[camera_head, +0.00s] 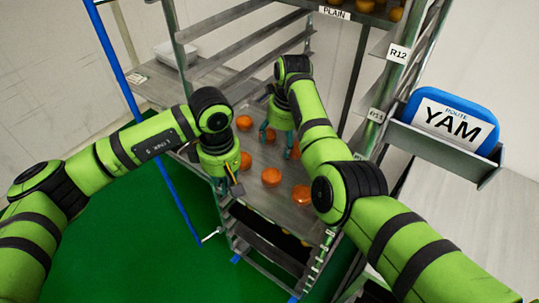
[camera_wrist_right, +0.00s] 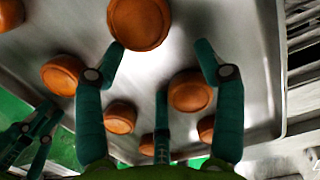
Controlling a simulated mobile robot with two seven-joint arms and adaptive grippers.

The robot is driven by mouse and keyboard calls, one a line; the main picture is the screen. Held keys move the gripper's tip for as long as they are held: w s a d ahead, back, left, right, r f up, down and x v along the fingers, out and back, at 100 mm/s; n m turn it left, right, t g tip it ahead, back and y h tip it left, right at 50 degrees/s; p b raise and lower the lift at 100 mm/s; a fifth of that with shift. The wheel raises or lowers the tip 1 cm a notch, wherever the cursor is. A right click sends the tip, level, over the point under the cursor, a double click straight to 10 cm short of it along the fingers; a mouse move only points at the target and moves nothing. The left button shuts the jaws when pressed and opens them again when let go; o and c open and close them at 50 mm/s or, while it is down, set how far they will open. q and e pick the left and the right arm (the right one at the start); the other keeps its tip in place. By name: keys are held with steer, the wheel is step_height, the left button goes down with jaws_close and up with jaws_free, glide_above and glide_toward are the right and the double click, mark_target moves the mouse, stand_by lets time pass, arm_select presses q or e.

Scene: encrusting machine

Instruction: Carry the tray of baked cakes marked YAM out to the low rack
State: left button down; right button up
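A grey metal tray (camera_head: 272,202) with several round orange-brown cakes (camera_head: 271,177) lies in the rack, low in the head view. No lettering shows on this tray. A blue-framed card reading YAM (camera_head: 452,124) stands in a grey holder at the right. My right gripper (camera_head: 277,143) is over the far part of the tray. In the right wrist view its fingers (camera_wrist_right: 160,52) are spread above the tray, with cakes around them and nothing visibly held. My left gripper (camera_head: 228,186) is at the tray's near left side; its grip is too small to judge.
The rack's blue post (camera_head: 140,110) stands at left, above a green floor (camera_head: 130,225). Empty slanted rails (camera_head: 245,40) lie above the tray. A higher tray labelled PLAIN (camera_head: 334,13) holds cakes. Rack labels R12 (camera_head: 398,53) and R11 mark the right post. More shelves lie below.

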steer(key=shift+c, duration=1.1)
arm_select(q)
steer(key=shift+r, duration=0.15)
arm_select(e)
steer(key=shift+r, duration=0.15)
